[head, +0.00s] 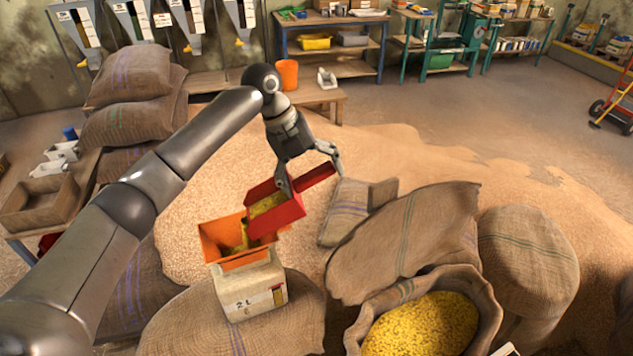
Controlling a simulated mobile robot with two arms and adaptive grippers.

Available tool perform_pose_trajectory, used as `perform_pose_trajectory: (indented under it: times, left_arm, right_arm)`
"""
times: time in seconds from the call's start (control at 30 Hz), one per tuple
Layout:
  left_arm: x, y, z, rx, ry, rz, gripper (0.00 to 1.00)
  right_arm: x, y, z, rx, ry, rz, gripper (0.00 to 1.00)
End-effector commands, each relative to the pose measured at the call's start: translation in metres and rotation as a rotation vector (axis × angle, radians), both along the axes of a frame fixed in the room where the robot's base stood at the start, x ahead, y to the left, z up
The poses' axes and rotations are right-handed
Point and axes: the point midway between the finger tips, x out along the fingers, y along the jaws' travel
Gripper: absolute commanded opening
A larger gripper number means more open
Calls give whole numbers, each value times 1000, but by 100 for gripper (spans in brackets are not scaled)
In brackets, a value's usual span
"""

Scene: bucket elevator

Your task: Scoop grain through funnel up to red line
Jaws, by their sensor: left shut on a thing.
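My left gripper (311,174) is shut on the red scoop (285,217), with a finger on either side near its handle. The scoop holds yellow grain and tilts down to the left over the orange funnel (214,247). Grain shows at the scoop's lower lip and inside the funnel. The funnel sits on top of a pale container (246,293) marked 2L. A narrow window shows on the container's right side; the red line and grain level are too small to tell. An open sack (487,305) full of yellow grain stands at the lower right. My right gripper is out of view.
The container stands on a burlap sack (300,318). Filled sacks (525,262) crowd the right, and more are stacked (135,75) at the left. A low bench (322,96) bears an orange bucket (288,74).

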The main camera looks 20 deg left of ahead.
Motion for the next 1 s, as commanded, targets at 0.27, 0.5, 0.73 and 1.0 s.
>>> perform_pose_trajectory:
  times: [0.27,0.5,0.73,1.0]
  left_arm:
    - [-3,7,6,-46,-28,1,58]
    - [-6,11,12,-82,-49,1,58]
    - [-8,15,17,-114,-68,0,58]
    - [-11,20,22,-151,-87,1,58]
  right_arm:
    - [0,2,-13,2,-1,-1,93]
    - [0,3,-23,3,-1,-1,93]
    - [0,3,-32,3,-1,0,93]
    - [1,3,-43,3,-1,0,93]
